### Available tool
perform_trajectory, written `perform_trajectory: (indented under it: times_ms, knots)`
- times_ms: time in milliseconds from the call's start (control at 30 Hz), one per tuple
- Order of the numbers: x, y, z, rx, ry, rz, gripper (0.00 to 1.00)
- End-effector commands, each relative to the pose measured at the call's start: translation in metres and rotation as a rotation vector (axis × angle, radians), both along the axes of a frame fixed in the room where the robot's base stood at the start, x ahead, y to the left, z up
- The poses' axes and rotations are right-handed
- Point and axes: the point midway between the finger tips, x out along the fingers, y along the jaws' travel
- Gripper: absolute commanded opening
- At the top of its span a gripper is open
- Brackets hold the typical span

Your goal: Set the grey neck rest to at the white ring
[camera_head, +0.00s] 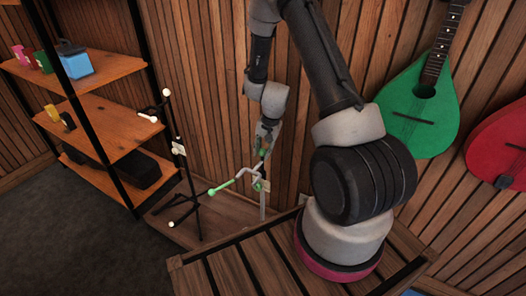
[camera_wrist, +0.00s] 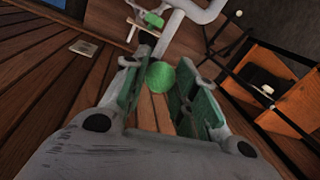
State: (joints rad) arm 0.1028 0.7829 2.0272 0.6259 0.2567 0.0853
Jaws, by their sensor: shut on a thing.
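My gripper (camera_head: 264,150) points down in front of the wood wall. In the wrist view its green-padded fingers (camera_wrist: 158,92) are closed around a round green knob (camera_wrist: 161,77). A bent grey tube (camera_wrist: 197,12), which looks like the grey neck rest, shows just beyond the knob. In the head view this grey neck rest (camera_head: 246,172) is small, just below my fingers, near a green-ended rod (camera_head: 222,187). The join between knob and tube is partly hidden. An upright grey post (camera_head: 262,207) stands below. I cannot make out which small pale part is the white ring.
A black stand (camera_head: 189,190) with white tips stands left of the gripper. A wooden shelf unit (camera_head: 110,140) with boxes is further left. A slatted wooden top (camera_head: 240,272) lies in front. Green (camera_head: 425,105) and red (camera_head: 500,145) instruments hang on the right wall.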

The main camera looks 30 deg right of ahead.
Motion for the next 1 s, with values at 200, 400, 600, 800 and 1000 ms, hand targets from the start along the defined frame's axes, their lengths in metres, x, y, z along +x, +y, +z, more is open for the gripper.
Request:
perform_trajectory:
  times_ms: [200, 400, 600, 800, 1000]
  knots:
    - [0.002, 0.001, 0.058, 0.001, -0.009, 0.003, 0.0]
    - [0.002, 0.001, 0.113, 0.0, -0.008, 0.003, 0.0]
    - [0.001, 0.001, 0.141, 0.0, -0.004, 0.0, 0.0]
    - [0.001, 0.0, 0.143, -0.001, -0.002, 0.001, 0.0]
    - [0.001, 0.0, 0.143, -0.001, -0.002, 0.001, 0.39]
